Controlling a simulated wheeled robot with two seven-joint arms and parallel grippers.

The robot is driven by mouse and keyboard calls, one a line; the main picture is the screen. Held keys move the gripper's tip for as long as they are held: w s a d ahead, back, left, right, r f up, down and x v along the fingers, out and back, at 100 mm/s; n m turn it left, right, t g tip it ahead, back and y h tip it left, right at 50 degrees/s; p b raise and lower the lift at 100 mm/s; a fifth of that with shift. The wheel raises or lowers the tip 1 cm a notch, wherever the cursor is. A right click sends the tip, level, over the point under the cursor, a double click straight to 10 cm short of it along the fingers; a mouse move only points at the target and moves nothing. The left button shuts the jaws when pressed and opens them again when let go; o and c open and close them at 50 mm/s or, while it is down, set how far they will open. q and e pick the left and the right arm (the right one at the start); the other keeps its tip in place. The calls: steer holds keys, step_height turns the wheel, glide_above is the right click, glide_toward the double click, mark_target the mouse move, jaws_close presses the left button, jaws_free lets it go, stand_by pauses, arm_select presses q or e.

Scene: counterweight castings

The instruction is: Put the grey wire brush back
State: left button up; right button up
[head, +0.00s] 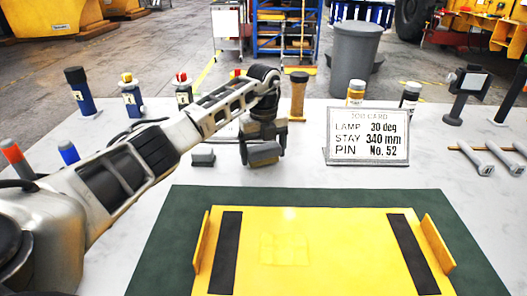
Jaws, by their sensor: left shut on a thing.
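My left arm reaches in from the left, and my left gripper (262,138) points down over the back middle of the table. It is shut on a grey block-shaped thing (264,154), which looks like the grey wire brush. The gripper hides its upper part, and I cannot make out bristles. The brush is held beyond the green mat, left of the job card. A small grey block (203,158) is on the table just to its left. My right gripper is out of view.
A green mat (170,240) with a yellow plate (320,250) fills the front. A job card (368,136) stands at right of the gripper. Several bottles and tools line the back, with a wooden-coloured post (298,98) close behind the gripper. Grey pins (478,160) lie at right.

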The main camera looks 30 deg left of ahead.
mark_target(264, 147)
arm_select(q)
steer(key=shift+f, duration=0.25)
steer(key=shift+f, duration=0.2)
steer(key=o, duration=0.8)
steer(key=shift+o, duration=0.2)
steer(key=shift+r, duration=0.2)
step_height(264, 147, up, 12)
steer(key=shift+b, duration=0.3)
